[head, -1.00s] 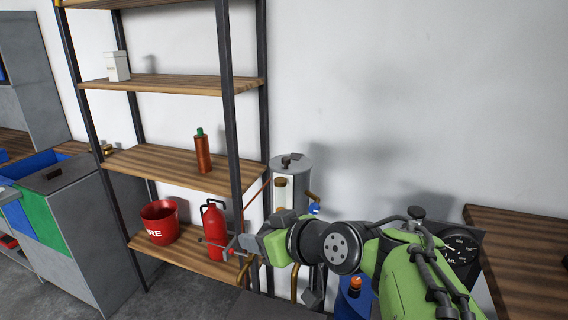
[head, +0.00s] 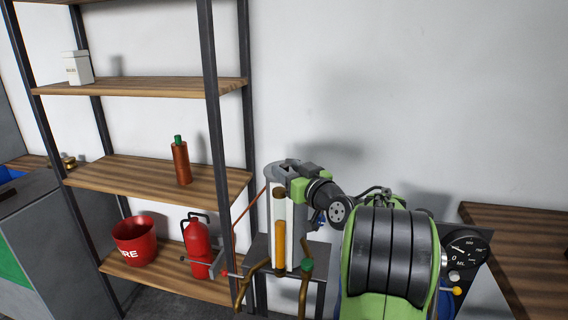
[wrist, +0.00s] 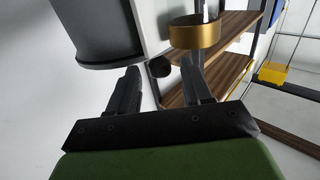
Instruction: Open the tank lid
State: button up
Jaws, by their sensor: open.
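The tank (head: 273,235) is a pale upright cylinder on a dark stand, right of the shelf. An upright tube (head: 279,243) with amber contents and a brown cap shows at its front. The grey lid (head: 275,168) covers the tank's top, partly hidden by my gripper (head: 290,176). My gripper is open at the tank's upper edge. In the wrist view, my gripper's two fingers (wrist: 158,68) are apart. A small dark round piece (wrist: 160,68) shows between the tips; I cannot tell whether it is touched. A large grey cylindrical surface (wrist: 95,28) shows at upper left.
A shelf (head: 160,185) stands left, holding a brown bottle (head: 181,163), a red bucket (head: 135,242) and a red extinguisher (head: 198,245). Pipes rise near the tank. A gauge (head: 464,254) and wooden top (head: 515,245) are right. In the wrist view, a brass ring (wrist: 196,34) is close.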

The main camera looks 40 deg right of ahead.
jog(key=w, duration=0.2)
jog(key=shift+w+d, duration=0.1)
jog(key=shift+w, duration=0.2)
grip_shut()
